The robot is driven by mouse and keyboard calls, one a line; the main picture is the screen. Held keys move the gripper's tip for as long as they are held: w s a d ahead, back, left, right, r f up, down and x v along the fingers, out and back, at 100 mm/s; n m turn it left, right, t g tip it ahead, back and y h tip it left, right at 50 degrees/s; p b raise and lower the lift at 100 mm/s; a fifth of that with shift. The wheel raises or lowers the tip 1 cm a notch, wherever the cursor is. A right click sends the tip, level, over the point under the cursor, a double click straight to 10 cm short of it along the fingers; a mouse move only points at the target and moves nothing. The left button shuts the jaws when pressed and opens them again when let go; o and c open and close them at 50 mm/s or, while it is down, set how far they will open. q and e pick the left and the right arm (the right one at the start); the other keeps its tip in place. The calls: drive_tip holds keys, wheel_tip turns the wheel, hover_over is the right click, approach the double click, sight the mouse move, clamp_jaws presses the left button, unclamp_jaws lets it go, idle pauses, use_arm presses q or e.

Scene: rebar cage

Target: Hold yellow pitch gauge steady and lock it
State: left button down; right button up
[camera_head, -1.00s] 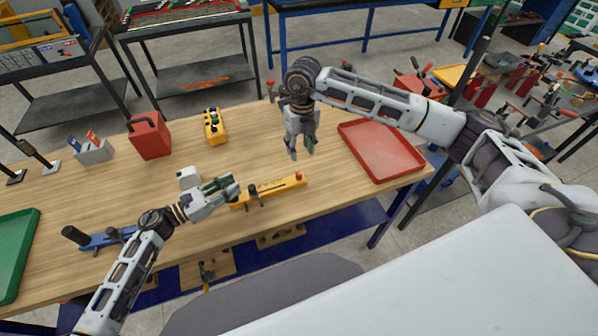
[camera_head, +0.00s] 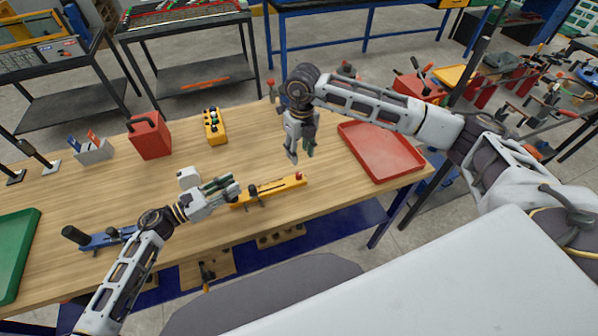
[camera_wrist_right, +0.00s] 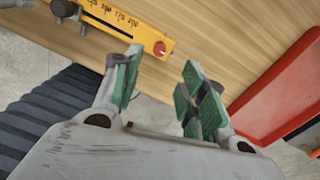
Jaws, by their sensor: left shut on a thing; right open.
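The yellow pitch gauge (camera_head: 282,187) lies on the wooden table, with a red knob (camera_head: 299,175) at its right end and a dark knob on its front side. My left gripper (camera_head: 232,188) is shut on the gauge's left end; the fingers hide that end. My right gripper (camera_head: 300,152) is open and empty, pointing down above the table, behind and above the gauge's right end. In the right wrist view the gauge (camera_wrist_right: 125,22) shows at the top left with its red knob (camera_wrist_right: 159,48), beyond the open green-padded fingers (camera_wrist_right: 160,85) and apart from them.
A red tray (camera_head: 382,152) lies to the right. A blue gauge-like tool (camera_head: 108,238) and a green tray (camera_head: 14,255) lie left. A red can (camera_head: 150,138), a yellow block with knobs (camera_head: 215,127) and a grey holder (camera_head: 94,152) stand behind. The table's middle is mostly clear.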

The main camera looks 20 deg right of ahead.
sight(299, 174)
drive_tip(key=shift+a+f, duration=0.2)
drive_tip(key=shift+f, duration=5)
clamp_jaws()
